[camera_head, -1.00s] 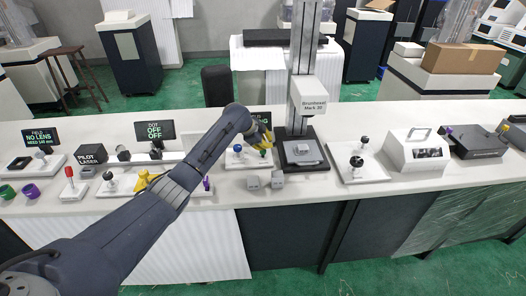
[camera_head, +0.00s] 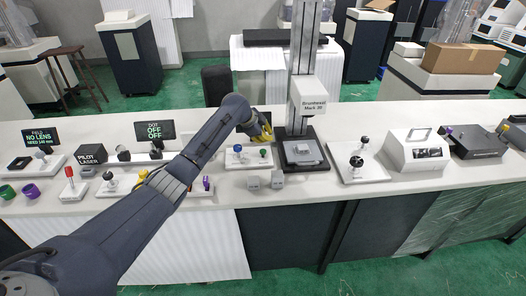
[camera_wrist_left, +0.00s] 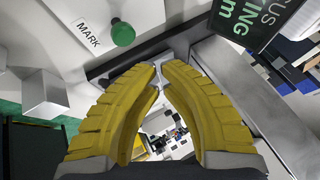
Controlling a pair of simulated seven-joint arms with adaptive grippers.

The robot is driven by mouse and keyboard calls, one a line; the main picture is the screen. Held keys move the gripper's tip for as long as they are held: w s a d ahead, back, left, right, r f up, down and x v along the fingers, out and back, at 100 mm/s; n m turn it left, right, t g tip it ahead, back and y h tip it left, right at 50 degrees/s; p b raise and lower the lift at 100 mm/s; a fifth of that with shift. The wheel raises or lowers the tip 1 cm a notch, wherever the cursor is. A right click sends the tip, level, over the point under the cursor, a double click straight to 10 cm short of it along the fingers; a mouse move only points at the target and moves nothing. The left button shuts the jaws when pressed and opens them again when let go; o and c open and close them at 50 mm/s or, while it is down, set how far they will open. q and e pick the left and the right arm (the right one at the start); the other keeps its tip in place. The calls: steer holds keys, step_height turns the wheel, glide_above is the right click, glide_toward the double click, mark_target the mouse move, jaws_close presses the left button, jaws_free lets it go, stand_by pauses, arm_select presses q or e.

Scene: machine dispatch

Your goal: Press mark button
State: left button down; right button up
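The green mark button (camera_head: 263,152) stands on a small white panel (camera_head: 236,162) left of the marking machine. In the left wrist view the round green button (camera_wrist_left: 123,33) shows at upper left, beside a label reading MARK (camera_wrist_left: 88,35). My left gripper (camera_head: 266,132) has yellow fingers and hangs just above and behind the button in the head view. In the left wrist view the left gripper (camera_wrist_left: 160,66) has its fingertips almost together, with nothing seen held. The fingertips look apart from the button. My right gripper is in neither view.
The marking machine (camera_head: 307,95) rises right of the gripper, with a grey block (camera_head: 302,149) on its dark base. Two grey cubes (camera_head: 253,182) (camera_head: 278,180) lie near the front edge. A display (camera_head: 154,131) reads DOT OFF OFF. A black-knobbed panel (camera_head: 357,174) stands farther right.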

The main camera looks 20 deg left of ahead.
arm_select(q)
step_height(320, 180, up, 2)
steer(key=shift+r, duration=0.1)
stand_by(0.8)
